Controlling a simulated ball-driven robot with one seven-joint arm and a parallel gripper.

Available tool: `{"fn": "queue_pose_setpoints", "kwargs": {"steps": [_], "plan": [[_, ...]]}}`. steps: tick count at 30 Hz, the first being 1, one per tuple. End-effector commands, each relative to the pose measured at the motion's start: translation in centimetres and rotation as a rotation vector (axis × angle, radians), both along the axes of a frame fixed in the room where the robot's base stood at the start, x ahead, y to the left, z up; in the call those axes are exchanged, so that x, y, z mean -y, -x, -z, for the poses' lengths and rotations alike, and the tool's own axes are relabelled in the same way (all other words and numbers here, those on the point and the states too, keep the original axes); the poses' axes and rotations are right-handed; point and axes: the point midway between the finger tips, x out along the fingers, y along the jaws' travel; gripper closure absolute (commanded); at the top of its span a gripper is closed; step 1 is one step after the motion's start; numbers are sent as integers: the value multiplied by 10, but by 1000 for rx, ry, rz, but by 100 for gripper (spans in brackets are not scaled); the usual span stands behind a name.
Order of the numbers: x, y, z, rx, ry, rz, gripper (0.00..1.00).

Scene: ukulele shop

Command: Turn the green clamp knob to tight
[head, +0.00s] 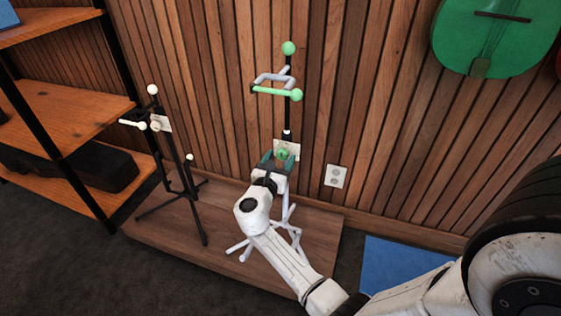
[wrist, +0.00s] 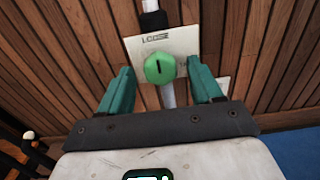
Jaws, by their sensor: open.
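The green clamp knob (wrist: 160,68) sits on a pale plate (wrist: 131,47) on a stand's pole. The plate reads "LOOSE" at the top, with partly hidden lettering at its right side. A dark mark on the knob runs nearly upright, toward the "LOOSE" side. My gripper (wrist: 161,84) is open, with one teal finger on each side of the knob and a visible gap to each. In the head view the knob (head: 282,155) shows between the fingers of my gripper (head: 280,159). The stand (head: 288,111) has green-tipped arms above the plate.
A second, black stand with cream tips (head: 181,178) is to the left on the same wooden platform (head: 322,236). Wooden shelves (head: 75,102) stand at the far left. A slatted wall with an outlet (head: 336,176) is close behind. A green ukulele (head: 487,58) hangs at upper right.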

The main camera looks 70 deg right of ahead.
Motion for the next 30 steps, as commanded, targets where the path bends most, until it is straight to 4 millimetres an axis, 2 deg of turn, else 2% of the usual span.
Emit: {"fn": "queue_pose_setpoints", "kwargs": {"steps": [4, 13, 30], "plan": [[8, -1, 0, 1, 0, 0, 35], [10, -1, 0, 1, 0, 0, 36], [9, -1, 0, 1, 0, 0, 90]]}}
